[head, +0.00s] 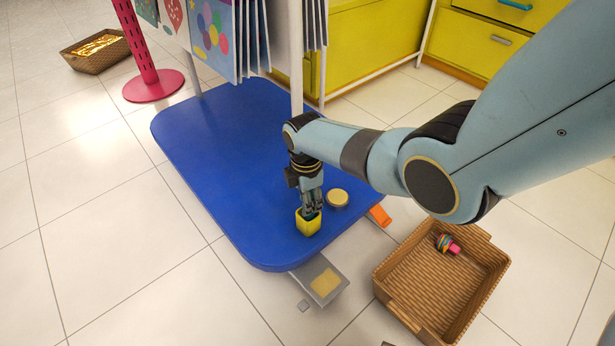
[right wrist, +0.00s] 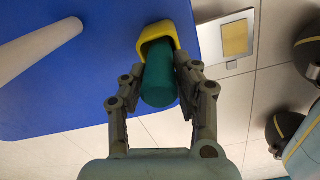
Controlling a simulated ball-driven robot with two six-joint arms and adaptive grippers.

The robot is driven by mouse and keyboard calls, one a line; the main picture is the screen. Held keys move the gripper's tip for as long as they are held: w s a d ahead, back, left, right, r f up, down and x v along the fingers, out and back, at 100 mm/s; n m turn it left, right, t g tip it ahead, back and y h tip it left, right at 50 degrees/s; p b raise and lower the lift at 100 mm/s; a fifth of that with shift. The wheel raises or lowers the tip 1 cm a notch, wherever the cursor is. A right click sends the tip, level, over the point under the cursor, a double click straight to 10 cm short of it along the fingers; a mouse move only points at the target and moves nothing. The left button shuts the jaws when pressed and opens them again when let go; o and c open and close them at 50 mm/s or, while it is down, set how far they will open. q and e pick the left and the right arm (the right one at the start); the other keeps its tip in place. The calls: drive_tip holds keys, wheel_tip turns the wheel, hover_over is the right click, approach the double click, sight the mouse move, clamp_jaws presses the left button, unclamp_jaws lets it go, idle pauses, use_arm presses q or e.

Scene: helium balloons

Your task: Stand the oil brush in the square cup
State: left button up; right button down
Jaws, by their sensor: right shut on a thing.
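The yellow square cup (head: 308,226) stands on the blue board near its front edge; it also shows at the top of the right wrist view (right wrist: 152,34). My right gripper (head: 312,210) points down at the cup's mouth. In the right wrist view its fingers (right wrist: 158,80) are shut on the oil brush (right wrist: 160,82), a thick teal cylinder. The brush's far end reaches the cup's opening and seems to be inside its walls; its lower tip is hidden. In the head view the gripper hides the brush. My left gripper is not in view.
A round tan-topped item (head: 337,198) sits right of the cup on the blue board (head: 215,150). An orange piece (head: 380,215) and a grey plate with a yellow pad (head: 303,273) lie at its edge. A wicker basket (head: 405,313) stands at right. The board's left is clear.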

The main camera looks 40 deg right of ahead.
drive_tip(key=shift+f+b, duration=0.35)
drive_tip(key=shift+f, duration=0.25)
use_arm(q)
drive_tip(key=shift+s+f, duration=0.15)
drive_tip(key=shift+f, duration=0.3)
use_arm(e)
drive_tip(key=c, duration=0.9)
unclamp_jaws()
drive_tip(key=shift+o, duration=0.3)
drive_tip(key=o, duration=0.8)
drive_tip(key=shift+o, duration=0.2)
drive_tip(key=shift+a+r+p, duration=0.15)
drive_tip(key=shift+r+p, duration=3.75)
drive_tip(key=shift+r, duration=0.7)
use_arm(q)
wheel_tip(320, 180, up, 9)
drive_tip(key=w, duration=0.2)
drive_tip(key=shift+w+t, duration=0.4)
use_arm(e)
drive_tip(key=shift+s, duration=0.1)
drive_tip(key=shift+f, duration=0.1)
